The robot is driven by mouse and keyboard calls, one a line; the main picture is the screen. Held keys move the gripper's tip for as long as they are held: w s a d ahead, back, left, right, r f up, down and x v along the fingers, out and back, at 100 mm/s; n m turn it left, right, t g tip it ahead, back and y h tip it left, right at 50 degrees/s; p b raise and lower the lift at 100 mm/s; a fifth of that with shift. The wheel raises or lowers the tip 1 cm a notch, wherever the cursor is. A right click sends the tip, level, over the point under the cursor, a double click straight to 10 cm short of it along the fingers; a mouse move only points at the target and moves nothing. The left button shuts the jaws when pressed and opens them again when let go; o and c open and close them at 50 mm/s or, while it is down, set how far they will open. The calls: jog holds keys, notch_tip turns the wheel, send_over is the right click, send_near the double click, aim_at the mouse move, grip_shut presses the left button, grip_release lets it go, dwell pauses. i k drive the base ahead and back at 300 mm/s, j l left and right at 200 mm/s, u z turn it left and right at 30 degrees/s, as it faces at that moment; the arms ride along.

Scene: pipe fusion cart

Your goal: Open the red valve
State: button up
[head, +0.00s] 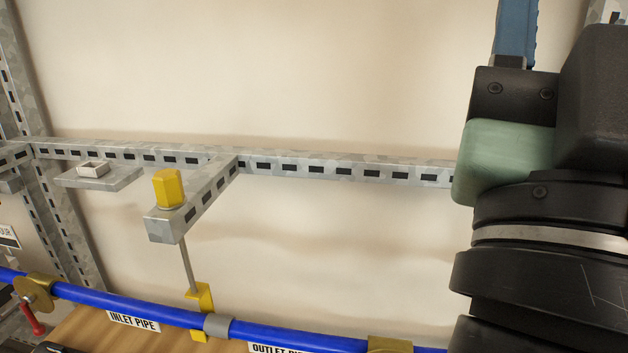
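A red handle (32,320) shows at the lower left edge of the head view. It hangs down at a slant below a round brass-coloured fitting (36,290) on the blue pipe (110,299). It looks like the red valve's lever, but it is small and partly dark, so its exact setting is hard to tell. My arm, black with a green part, fills the right side of the view, far from the red handle.
A slotted metal rail (330,171) crosses the view, with a bracket bearing a yellow block (168,188). A rod runs down from it to a yellow clamp (199,297) at the pipe. Inlet pipe (133,321) and outlet pipe labels sit below. A metal upright stands left.

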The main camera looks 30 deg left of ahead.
aim_at(38, 331)
jog(key=k+u, duration=0.2)
jog(key=u, duration=1.85)
